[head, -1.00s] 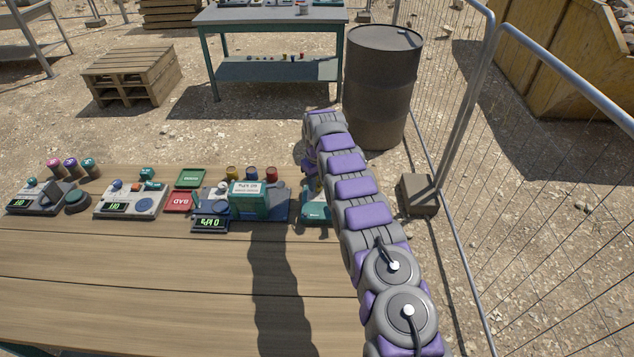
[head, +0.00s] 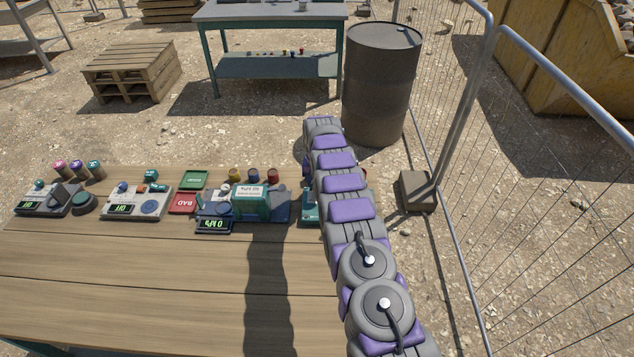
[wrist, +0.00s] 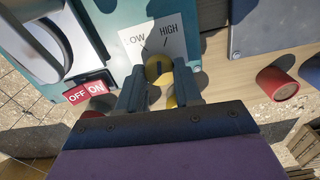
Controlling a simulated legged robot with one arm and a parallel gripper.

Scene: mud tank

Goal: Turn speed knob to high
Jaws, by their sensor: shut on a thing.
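In the wrist view, the yellow speed knob (wrist: 155,68) sits on a teal machine (wrist: 128,25), below a white label (wrist: 153,40) marked LOW on the left and HIGH on the right. My gripper (wrist: 158,80) is shut on the knob, one dark finger on each side. A dark line on the knob points about straight up, between the two words. A second yellow part shows partly behind the right finger. In the head view, the teal machine (head: 309,208) is mostly hidden behind my arm, and the knob and my fingertips are hidden.
A red OFF/ON switch (wrist: 88,92) is left of the knob, and a red cylinder (wrist: 277,83) is at right. On the wooden table (head: 150,265) stand a teal and blue device (head: 250,200), a red BAD tray (head: 183,203) and a green tray (head: 194,180). The table's front is clear.

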